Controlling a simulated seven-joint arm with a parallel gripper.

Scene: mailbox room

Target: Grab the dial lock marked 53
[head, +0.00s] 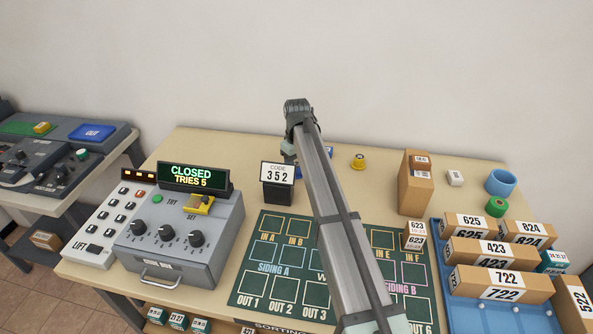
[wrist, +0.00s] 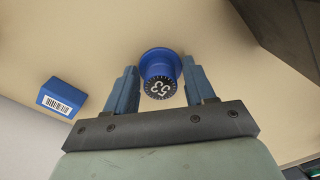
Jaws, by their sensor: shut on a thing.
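The dial lock marked 53 (wrist: 160,76) is blue, with a dark numbered face, and shows in the wrist view. My gripper (wrist: 160,82) has one finger on each side of it and is shut on it. The 53 reads upside down in that view. The lock is over or on the pale table top; I cannot tell whether it is lifted. In the head view my arm hides the lock and most of the gripper.
A blue barcoded box (wrist: 61,98) lies left of the gripper in the wrist view. In the head view a code stand reading 352 (head: 277,172), a yellow round piece (head: 358,162) and a tall brown carton (head: 414,190) stand near my arm. A control box (head: 183,236) is at left.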

